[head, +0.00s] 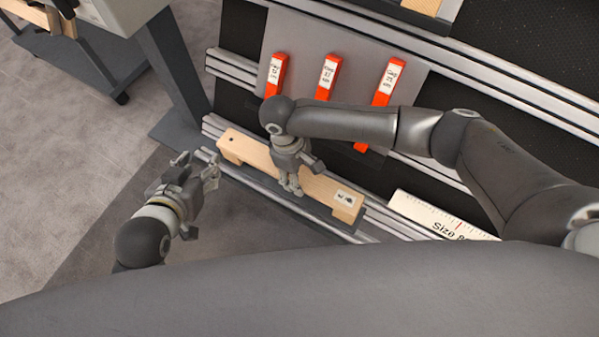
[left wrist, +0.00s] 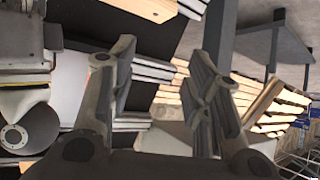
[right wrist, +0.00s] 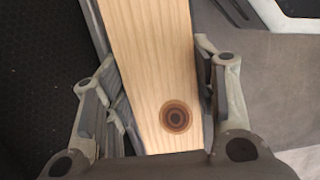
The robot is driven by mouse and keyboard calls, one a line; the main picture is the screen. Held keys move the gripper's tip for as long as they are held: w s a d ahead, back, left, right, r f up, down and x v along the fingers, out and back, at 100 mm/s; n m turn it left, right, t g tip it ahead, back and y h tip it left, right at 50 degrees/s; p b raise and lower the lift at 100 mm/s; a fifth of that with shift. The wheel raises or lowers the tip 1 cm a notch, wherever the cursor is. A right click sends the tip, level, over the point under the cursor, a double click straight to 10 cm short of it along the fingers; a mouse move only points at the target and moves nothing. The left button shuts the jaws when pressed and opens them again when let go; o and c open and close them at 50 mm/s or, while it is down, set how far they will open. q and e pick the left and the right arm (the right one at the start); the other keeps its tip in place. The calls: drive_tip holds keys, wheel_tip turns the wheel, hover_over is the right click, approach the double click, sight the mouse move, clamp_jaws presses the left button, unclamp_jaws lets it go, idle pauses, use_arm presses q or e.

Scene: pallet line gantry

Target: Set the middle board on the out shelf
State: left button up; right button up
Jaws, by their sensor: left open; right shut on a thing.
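A pale wooden board (head: 255,158) lies along the metal rails at the front edge of the black bed in the head view, with a small printed label near its right end. My right gripper (head: 291,186) is shut on the board near its middle. In the right wrist view the board (right wrist: 150,50) runs between the two fingers, with a dark round knot near the palm. My left gripper (head: 198,172) is open and empty, to the left of the board and apart from it. I cannot tell which surface is the out shelf.
Red labelled clamps (head: 327,78) stand on a grey plate (head: 300,40) behind the board. A white size scale (head: 435,215) lies to the right. A dark cart (head: 100,65) with wood on it stands at upper left. Several stacked boards (left wrist: 262,100) show in the left wrist view.

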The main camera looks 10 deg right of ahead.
use_arm(q)
drive_tip(key=shift+s+a+f+g, duration=0.2)
drive_tip(key=shift+s+f+g, duration=0.2)
drive_tip(key=shift+s, duration=0.1)
drive_tip(key=shift+s+a+f+g, duration=0.15)
drive_tip(key=shift+s+f+g, duration=0.15)
drive_tip(key=shift+s+f, duration=0.15)
use_arm(e)
drive_tip(key=shift+f, duration=0.35)
idle(0.6)
drive_tip(key=o, duration=1.5)
use_arm(q)
drive_tip(key=shift+s+p, duration=0.1)
drive_tip(key=shift+p, duration=0.25)
use_arm(e)
drive_tip(key=shift+c, duration=0.2)
